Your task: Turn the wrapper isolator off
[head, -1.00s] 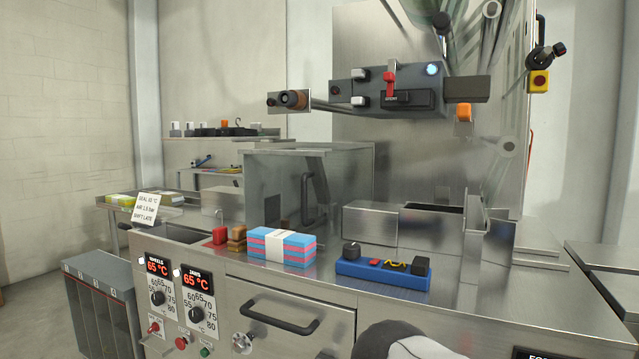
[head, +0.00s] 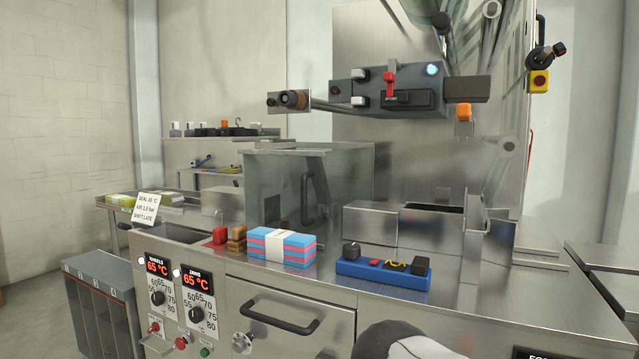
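The wrapper's steel cabinet (head: 450,310) fills the lower middle of the head view. No switch is legibly marked as the isolator. A silver round knob (head: 242,342) sits on the cabinet front, below and left of the door handle. A grey control box (head: 415,112) hangs above, with a red lever (head: 390,85), white switches and a lit blue-white lamp (head: 432,70). A black switch and a yellow box with a red button (head: 539,80) are at the upper right. Neither gripper is in view. A pale rounded part, probably of my arm, shows at the bottom.
Two displays (head: 158,267) read 65 °C above dials and small switches. A blue switch block (head: 383,270), a striped pink-and-blue stack (head: 282,247) and small red and brown blocks lie on the steel top. A grey bin unit (head: 100,308) stands at left, with floor beyond.

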